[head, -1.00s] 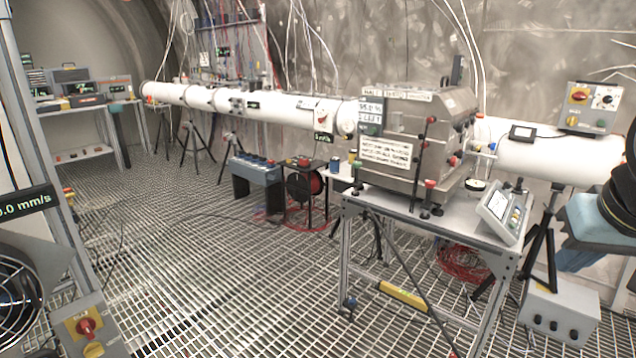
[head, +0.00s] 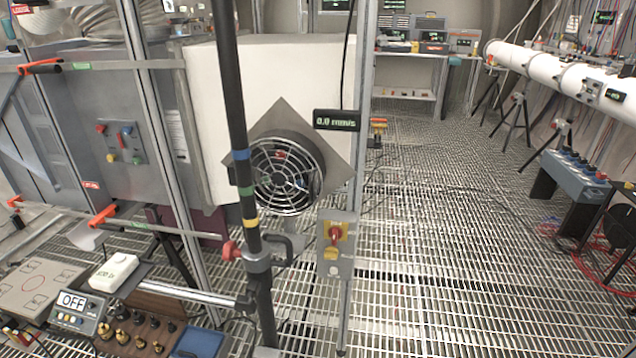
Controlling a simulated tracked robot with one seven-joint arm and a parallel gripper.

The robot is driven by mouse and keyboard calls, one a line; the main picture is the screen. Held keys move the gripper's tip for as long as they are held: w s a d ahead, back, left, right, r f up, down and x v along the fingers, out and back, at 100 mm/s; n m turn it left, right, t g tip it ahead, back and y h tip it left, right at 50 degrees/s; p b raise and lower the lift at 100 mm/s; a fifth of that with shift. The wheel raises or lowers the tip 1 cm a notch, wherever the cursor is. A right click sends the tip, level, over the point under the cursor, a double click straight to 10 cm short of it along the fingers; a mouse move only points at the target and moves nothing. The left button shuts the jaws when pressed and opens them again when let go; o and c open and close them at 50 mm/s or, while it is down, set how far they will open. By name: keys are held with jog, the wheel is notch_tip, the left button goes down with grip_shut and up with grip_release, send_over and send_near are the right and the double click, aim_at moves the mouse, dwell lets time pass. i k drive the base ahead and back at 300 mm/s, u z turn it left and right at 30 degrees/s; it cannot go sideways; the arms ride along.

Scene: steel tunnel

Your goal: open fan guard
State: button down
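The fan guard (head: 287,176) is a round wire grille with rings and spokes over the fan. It sits on a grey diamond-shaped plate (head: 333,150) in front of a large white box (head: 270,75). The guard looks shut over the fan; a latch or hinge cannot be made out. A small display (head: 337,120) reading 0.0 mm/s is at its upper right. Below it is a grey switch box (head: 336,245) with a red knob on a yellow plate. My gripper is not in view.
A dark upright pole (head: 236,110) with coloured bands stands just left of the guard. Grated floor (head: 440,250) is open to the right. A long white tube (head: 560,70) is at the upper right.

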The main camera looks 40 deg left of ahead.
aim_at(312, 195)
jog(key=u, duration=0.3)
jog(key=i, duration=0.75)
jog(key=u, duration=0.35)
jog(key=k, duration=0.9)
jog(key=u, duration=0.2)
jog(key=i, duration=0.9)
jog(key=z, duration=0.05)
